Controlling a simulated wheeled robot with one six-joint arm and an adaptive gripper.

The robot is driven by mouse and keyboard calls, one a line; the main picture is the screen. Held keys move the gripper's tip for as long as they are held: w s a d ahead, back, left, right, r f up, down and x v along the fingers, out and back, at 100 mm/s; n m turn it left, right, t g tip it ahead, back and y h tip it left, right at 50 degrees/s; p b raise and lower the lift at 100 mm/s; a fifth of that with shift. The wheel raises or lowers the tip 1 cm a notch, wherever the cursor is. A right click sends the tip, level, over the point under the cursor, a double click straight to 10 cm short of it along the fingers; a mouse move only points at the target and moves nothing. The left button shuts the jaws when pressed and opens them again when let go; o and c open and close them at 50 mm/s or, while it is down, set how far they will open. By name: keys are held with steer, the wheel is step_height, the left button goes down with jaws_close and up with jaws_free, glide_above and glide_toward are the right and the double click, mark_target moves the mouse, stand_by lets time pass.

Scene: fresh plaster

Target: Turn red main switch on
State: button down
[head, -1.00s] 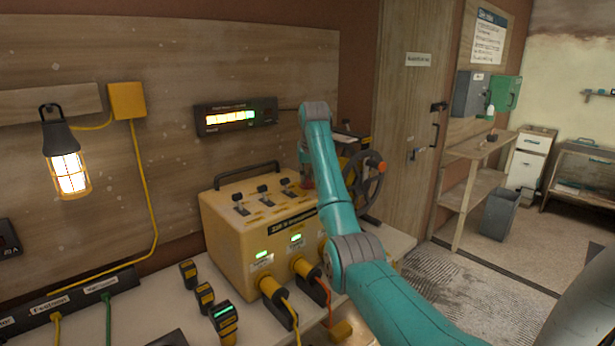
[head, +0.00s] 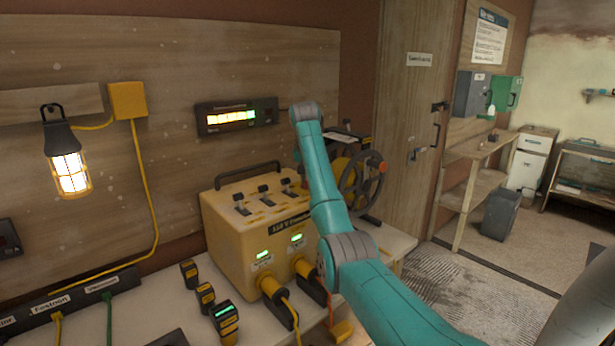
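A yellow power box (head: 232,230) stands on the bench. Its top carries three black levers (head: 263,190), and two green displays (head: 263,254) are lit on its front. A yellow plug and an orange-cabled plug sit in its front sockets. I cannot make out a red main switch; the right part of the box is behind my teal arm (head: 325,190). My arm reaches up across the box's right side. My gripper does not show; it is hidden behind the arm.
A reel with a hand wheel (head: 362,185) stands right behind the arm. A lit lamp (head: 70,172) hangs on the wall at left. A lit meter (head: 237,117) is above the box. Small yellow-black handsets (head: 224,318) and a power strip (head: 75,301) lie at front left.

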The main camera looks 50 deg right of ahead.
steer(key=c, duration=1.1)
jaws_free()
steer(key=shift+c, duration=0.2)
steer(key=v, duration=0.7)
steer(key=shift+r, duration=0.25)
steer(key=shift+s, duration=0.1)
